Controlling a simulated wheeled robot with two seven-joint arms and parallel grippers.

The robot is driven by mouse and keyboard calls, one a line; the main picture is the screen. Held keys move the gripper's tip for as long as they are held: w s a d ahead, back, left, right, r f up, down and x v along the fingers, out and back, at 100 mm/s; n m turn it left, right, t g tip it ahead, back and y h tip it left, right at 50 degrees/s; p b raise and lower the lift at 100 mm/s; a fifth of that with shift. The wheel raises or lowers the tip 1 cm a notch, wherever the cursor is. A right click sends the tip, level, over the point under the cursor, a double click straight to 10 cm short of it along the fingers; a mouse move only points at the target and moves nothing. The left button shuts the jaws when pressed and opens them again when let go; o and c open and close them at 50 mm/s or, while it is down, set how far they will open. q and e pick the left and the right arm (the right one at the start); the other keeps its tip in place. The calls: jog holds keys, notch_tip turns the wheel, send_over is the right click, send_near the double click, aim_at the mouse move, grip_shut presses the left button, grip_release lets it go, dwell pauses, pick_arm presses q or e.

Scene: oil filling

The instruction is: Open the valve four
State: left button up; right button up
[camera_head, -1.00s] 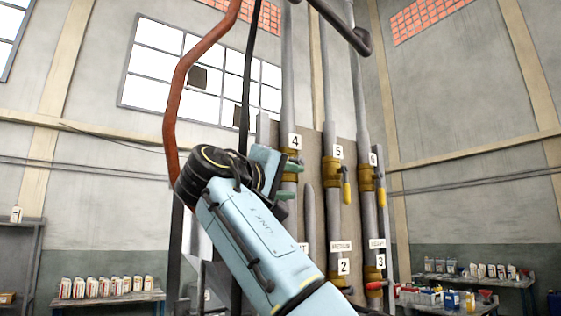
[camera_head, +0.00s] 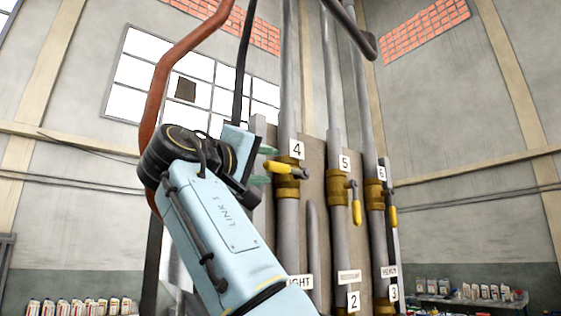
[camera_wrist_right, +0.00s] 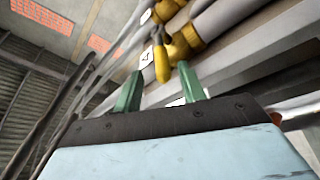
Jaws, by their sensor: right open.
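Valve four (camera_head: 287,184) is a brass valve on the left grey pipe, under a white plate marked 4 (camera_head: 297,149). Its yellow handle (camera_head: 284,168) lies nearly level and points left toward my right gripper. My right gripper (camera_head: 270,165) is open, with green fingers just left of the valve, one above and one below the handle's end. In the right wrist view, the yellow handle (camera_wrist_right: 162,66) shows between the fingertips of the gripper (camera_wrist_right: 159,70); I cannot tell whether they touch it. My left gripper is not in view.
Valves five (camera_head: 337,186) and six (camera_head: 375,195) stand to the right, their yellow handles hanging down. A red-brown hose (camera_head: 160,85) and a dark cable pass behind my right arm. Shelves with bottles (camera_head: 80,306) stand far back at both sides.

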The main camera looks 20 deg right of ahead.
aim_at(281, 167)
jog(key=p+x, duration=0.1)
jog(key=x, duration=0.4)
jog(key=shift+w, duration=0.2)
jog(key=shift+w+d+r+p, duration=0.1)
jog(key=shift+w+d+p, duration=0.25)
jog(key=shift+p, duration=0.1)
jog(key=shift+w+d, duration=0.1)
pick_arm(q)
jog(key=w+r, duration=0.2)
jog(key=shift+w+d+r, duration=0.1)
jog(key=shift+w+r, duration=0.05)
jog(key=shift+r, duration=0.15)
pick_arm(e)
jog(key=shift+c, duration=0.3)
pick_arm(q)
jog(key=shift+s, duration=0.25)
pick_arm(e)
grip_shut()
